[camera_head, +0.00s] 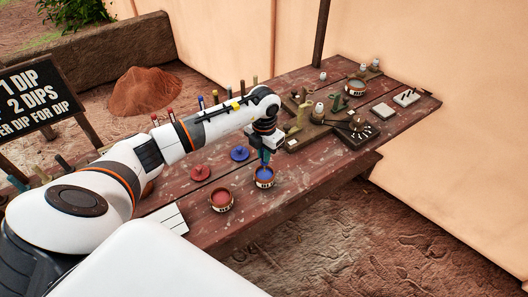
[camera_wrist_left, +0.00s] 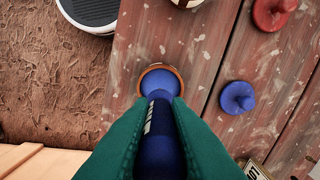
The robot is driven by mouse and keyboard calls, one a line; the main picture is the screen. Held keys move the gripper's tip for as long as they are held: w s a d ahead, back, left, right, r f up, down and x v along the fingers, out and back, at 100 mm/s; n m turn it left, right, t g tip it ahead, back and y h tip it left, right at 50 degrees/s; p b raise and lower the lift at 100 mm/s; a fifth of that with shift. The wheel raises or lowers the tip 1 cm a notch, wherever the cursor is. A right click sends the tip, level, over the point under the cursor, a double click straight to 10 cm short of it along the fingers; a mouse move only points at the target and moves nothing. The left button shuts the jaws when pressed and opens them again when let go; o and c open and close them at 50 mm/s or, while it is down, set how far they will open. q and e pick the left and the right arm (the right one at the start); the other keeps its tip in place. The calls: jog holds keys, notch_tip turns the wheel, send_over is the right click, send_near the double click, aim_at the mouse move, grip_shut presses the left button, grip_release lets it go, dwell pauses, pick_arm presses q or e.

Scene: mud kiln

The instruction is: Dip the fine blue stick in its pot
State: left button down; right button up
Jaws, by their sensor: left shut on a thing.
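My left gripper (camera_head: 264,157) is shut on the blue stick, with green fingers on either side of it. The stick (camera_wrist_left: 158,125) points down toward the blue pot in the left wrist view, and its far end overlaps the pot's opening. The blue pot (camera_head: 264,178) stands on the red-brown table right under the gripper; it holds blue paint, and its rim (camera_wrist_left: 176,72) shows around the stick's end. I cannot tell how deep the tip sits. My right gripper is not in view.
A red pot (camera_head: 221,201) stands left of the blue one. A blue lid (camera_head: 239,154) and a red lid (camera_head: 200,173) lie behind them. Several sticks stand along the table's back edge. Small tools and pots fill the right part. A white tile (camera_head: 169,219) lies at left.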

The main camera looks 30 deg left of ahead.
pick_arm(q)
jog(key=shift+f+b, duration=0.9)
jog(key=shift+f, duration=0.35)
jog(key=shift+r, duration=0.1)
dwell(0.5)
jog(key=shift+r, duration=0.35)
jog(key=shift+r+p, duration=2.25)
jog(key=shift+r, duration=0.9)
